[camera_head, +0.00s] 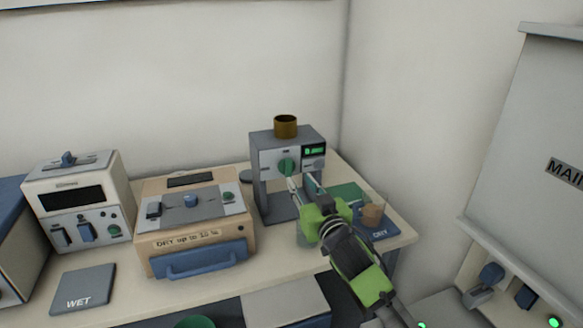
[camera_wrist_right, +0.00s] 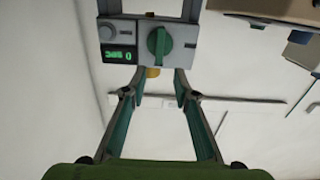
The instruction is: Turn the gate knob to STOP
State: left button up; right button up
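The gate knob (camera_head: 286,167) is a round green knob with a raised grip bar, on the pale front panel of a grey bench device (camera_head: 260,143). In the right wrist view the knob (camera_wrist_right: 159,42) is at top centre, its bar upright in that picture. The markings around it are too small to read. My right gripper (camera_head: 302,184) is open and empty in front of the device, its fingertips close to the knob. In the right wrist view the open fingers (camera_wrist_right: 160,78) point toward the knob and appear apart from it. My left gripper is not in view.
A green display (camera_wrist_right: 118,54) sits beside the knob, and a brass cup (camera_head: 285,127) tops the device. A beige "DRY up to" box (camera_head: 160,238) and a white box with switches (camera_head: 50,180) stand left. A blue DRY pad (camera_head: 384,232) lies right, a WET pad (camera_head: 84,285) front left.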

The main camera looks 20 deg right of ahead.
aim_at(290, 166)
jog(key=w, duration=0.8)
jog(key=shift+w+p, duration=0.3)
jog(key=shift+p, duration=0.05)
grip_shut()
